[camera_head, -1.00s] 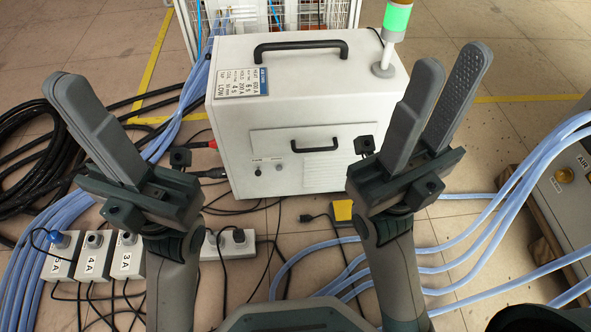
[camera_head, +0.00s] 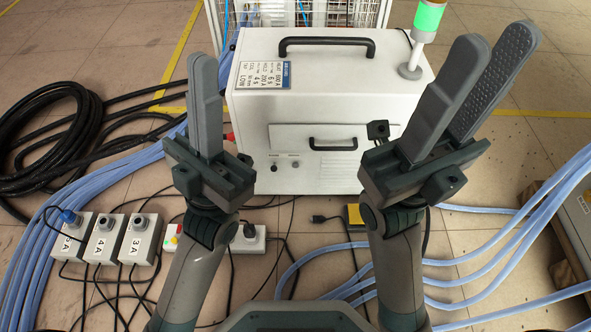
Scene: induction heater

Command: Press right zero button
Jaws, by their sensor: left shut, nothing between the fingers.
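No button marked as zero can be made out. The white heater cabinet (camera_head: 330,85) stands ahead, with a dark knob (camera_head: 274,167) and a small grey control (camera_head: 295,164) low on its front. On the floor at left are control boxes marked 5A (camera_head: 70,238), 4A (camera_head: 103,240) and 3A (camera_head: 140,240). Beside them a light box (camera_head: 172,237) with red and yellow parts is partly hidden by my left arm. My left gripper (camera_head: 204,65) is shut and empty, pointing up left of the cabinet. My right gripper (camera_head: 497,42) is open and empty, right of the cabinet.
Black cable coils (camera_head: 45,125) and blue hoses (camera_head: 60,250) lie at left. More blue hoses (camera_head: 480,250) cross the floor at right. A yellow pedal-like item (camera_head: 354,214) lies before the cabinet. A green-lit signal lamp (camera_head: 429,18) stands on the cabinet.

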